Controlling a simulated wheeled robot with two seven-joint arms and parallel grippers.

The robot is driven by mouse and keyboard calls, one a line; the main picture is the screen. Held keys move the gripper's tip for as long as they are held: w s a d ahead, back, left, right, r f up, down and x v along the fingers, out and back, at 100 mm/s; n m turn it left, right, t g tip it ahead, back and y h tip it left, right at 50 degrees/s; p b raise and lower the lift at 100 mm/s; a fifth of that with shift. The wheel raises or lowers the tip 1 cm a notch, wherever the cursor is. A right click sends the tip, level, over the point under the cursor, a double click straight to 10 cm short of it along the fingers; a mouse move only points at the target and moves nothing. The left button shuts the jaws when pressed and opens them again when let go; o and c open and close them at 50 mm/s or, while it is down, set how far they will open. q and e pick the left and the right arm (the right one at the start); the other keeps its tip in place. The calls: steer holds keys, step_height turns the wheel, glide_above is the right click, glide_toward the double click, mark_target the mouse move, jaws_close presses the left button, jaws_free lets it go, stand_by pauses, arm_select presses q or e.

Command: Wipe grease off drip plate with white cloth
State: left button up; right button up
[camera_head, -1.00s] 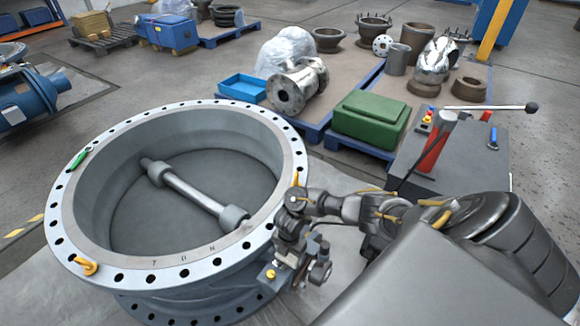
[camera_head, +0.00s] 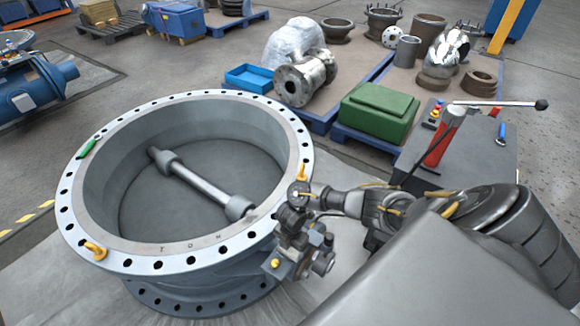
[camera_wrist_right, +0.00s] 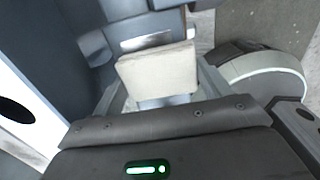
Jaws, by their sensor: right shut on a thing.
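The white cloth (camera_wrist_right: 157,72) shows in the right wrist view as a folded cream-white pad directly in front of my right gripper. The gripper is shut on it. A small shiny plate (camera_wrist_right: 146,41) lies just beyond the cloth on a blue-grey surface; I cannot tell whether it is the drip plate, and no grease can be made out. The cloth cannot be made out there. My left gripper is out of view.
The valve's drilled flange (camera_head: 165,262) rises beside my gripper, with yellow lifting eyes (camera_head: 95,250). In the wrist view a dark round part with a pale rim (camera_wrist_right: 265,72) is close on the right. A grey cart (camera_head: 470,150) and green box (camera_head: 375,112) stand behind.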

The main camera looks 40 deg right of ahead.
steer(key=shift+w+d, duration=0.1)
steer(key=shift+d, duration=0.5)
steer(key=shift+d, duration=0.1)
steer(key=shift+w+d, duration=0.25)
steer(key=shift+d, duration=0.3)
